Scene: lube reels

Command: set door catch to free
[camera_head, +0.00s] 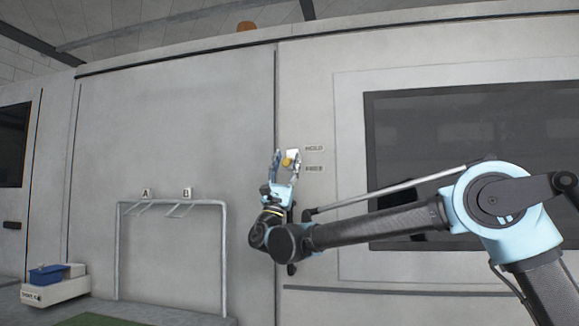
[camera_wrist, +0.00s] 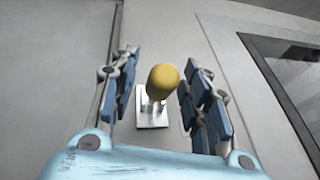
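The door catch is a lever with a yellow knob (camera_wrist: 163,80) on a pale metal plate (camera_wrist: 151,113) on the grey wall. In the head view the yellow knob (camera_head: 288,162) shows beside the labels HOLD (camera_head: 314,148) and FREE (camera_head: 314,169). It looks nearer the height of the FREE label, but the lever's exact setting is unclear. My gripper (camera_head: 282,162) is open, with its blue-padded fingers on either side of the knob. In the wrist view gaps show between the knob and both fingers of my gripper (camera_wrist: 160,88).
A dark window (camera_head: 470,150) is set in the panel to the right. A frame with hooks marked A and B (camera_head: 172,203) stands left of my arm. A small white cart with a blue box (camera_head: 47,275) is at lower left. A vertical door seam runs just left of the catch.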

